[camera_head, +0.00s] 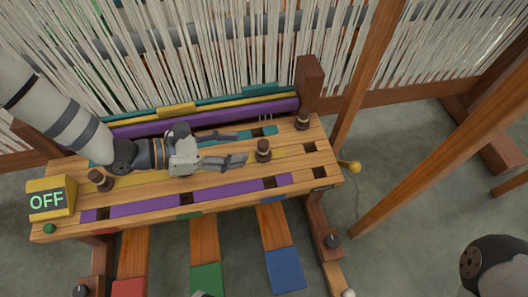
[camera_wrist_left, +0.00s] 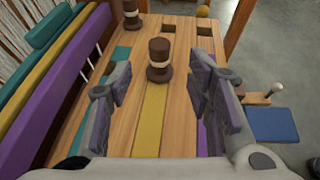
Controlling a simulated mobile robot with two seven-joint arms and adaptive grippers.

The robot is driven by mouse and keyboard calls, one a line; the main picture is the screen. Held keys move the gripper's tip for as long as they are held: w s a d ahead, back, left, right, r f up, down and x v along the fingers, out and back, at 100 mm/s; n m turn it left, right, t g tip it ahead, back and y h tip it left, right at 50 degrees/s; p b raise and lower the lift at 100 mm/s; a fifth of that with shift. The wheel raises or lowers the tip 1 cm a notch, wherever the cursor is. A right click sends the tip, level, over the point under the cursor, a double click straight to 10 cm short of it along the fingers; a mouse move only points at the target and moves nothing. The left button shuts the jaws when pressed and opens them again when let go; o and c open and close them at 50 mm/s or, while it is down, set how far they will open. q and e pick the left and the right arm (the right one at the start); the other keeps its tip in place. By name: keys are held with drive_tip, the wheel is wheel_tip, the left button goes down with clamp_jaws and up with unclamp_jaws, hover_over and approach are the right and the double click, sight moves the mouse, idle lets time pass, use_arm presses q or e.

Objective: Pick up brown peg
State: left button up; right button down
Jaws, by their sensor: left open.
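Three brown pegs with pale bands stand upright on the slotted wooden board (camera_head: 70,226). The middle peg (camera_head: 263,150) is just beyond my left gripper's fingertips. My left gripper (camera_head: 241,147) is open and empty, low over the board and pointing right. In the left wrist view this peg (camera_wrist_left: 159,60) appears centred between the spread fingers, a little ahead of them; contact is not visible. The far-right peg (camera_head: 302,120) is behind it and also shows in the wrist view (camera_wrist_left: 131,15). The left peg (camera_head: 100,180) stands near the OFF box.
The yellow OFF box (camera_head: 50,197) sits at the board's left end. A purple roll (camera_head: 205,118) runs along the back edge, beneath hanging white threads (camera_head: 215,60). A wooden post (camera_head: 310,85) rises behind the far-right peg. Empty square holes (camera_head: 309,146) are at the right end.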

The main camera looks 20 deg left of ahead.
sight(263, 146)
use_arm(q)
drive_tip(key=b+x, duration=0.3)
drive_tip(key=x, duration=0.5)
drive_tip(key=shift+w+f, duration=0.1)
drive_tip(key=shift+f, duration=0.2)
drive_tip(key=shift+w+d, duration=0.1)
drive_tip(key=shift+r, duration=0.15)
drive_tip(key=c, duration=1)
use_arm(e)
drive_tip(key=shift+s+d+f+g, duration=0.1)
drive_tip(key=shift+s+f+g, duration=0.1)
drive_tip(key=shift+s+f, duration=0.3)
drive_tip(key=shift+s+f+g, duration=0.2)
drive_tip(key=shift+s+f, duration=0.05)
drive_tip(key=shift+f, duration=0.45)
